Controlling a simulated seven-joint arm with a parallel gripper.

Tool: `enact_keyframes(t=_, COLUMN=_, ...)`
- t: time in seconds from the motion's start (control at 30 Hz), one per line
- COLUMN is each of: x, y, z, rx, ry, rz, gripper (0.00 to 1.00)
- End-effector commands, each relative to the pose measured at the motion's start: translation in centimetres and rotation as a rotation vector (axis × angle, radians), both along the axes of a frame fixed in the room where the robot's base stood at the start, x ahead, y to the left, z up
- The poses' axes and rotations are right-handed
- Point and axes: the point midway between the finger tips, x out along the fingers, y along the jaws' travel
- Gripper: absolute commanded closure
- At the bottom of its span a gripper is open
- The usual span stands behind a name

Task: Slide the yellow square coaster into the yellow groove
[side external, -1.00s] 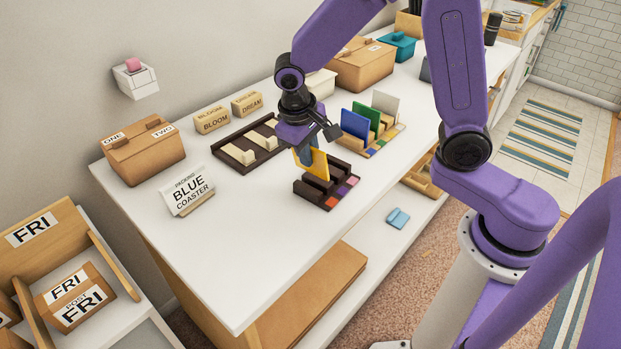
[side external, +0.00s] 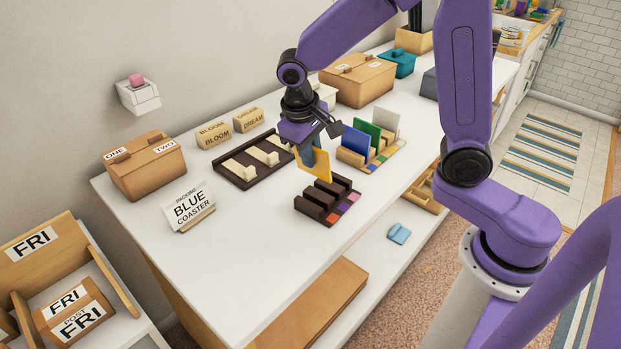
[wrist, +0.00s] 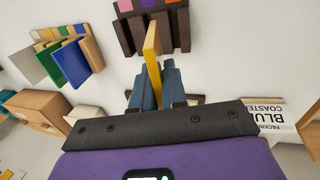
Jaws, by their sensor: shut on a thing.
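My gripper (side external: 312,160) is shut on the yellow square coaster (side external: 320,166), held upright on edge. In the side external view the coaster is above the back of a dark brown slotted rack (side external: 313,210), and it appears clear of it. The rack has orange, purple and pink patches along its front. In the wrist view the coaster (wrist: 153,55) shows nearly edge-on between the fingers (wrist: 158,88), its far end overlapping the dark rack (wrist: 178,35). I cannot make out a yellow patch on this rack.
A wooden rack (side external: 350,157) with coloured patches holds upright blue (side external: 356,141), green and white sheets, close right of my gripper. A dark tray (side external: 232,175) with cream pieces lies behind left. A "BLUE COASTER" sign (side external: 188,207) stands left. The white tabletop in front is clear.

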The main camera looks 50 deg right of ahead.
Motion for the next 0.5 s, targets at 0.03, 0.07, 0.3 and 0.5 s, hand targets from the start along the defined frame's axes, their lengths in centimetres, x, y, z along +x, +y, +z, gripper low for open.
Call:
enact_keyframes(t=0.03, x=0.6, y=-1.2, z=0.1, rx=0.008, ry=-0.002, rz=-0.014, gripper=1.0)
enact_keyframes(t=0.07, x=1.1, y=-2.0, z=0.2, rx=0.014, ry=-0.002, rz=-0.019, gripper=1.0)
enact_keyframes(t=0.3, x=4.3, y=-11.1, z=1.1, rx=0.083, ry=0.0, rz=-0.055, gripper=1.0)
enact_keyframes(t=0.5, x=5.3, y=-19.5, z=1.9, rx=0.141, ry=0.002, rz=-0.073, gripper=1.0)
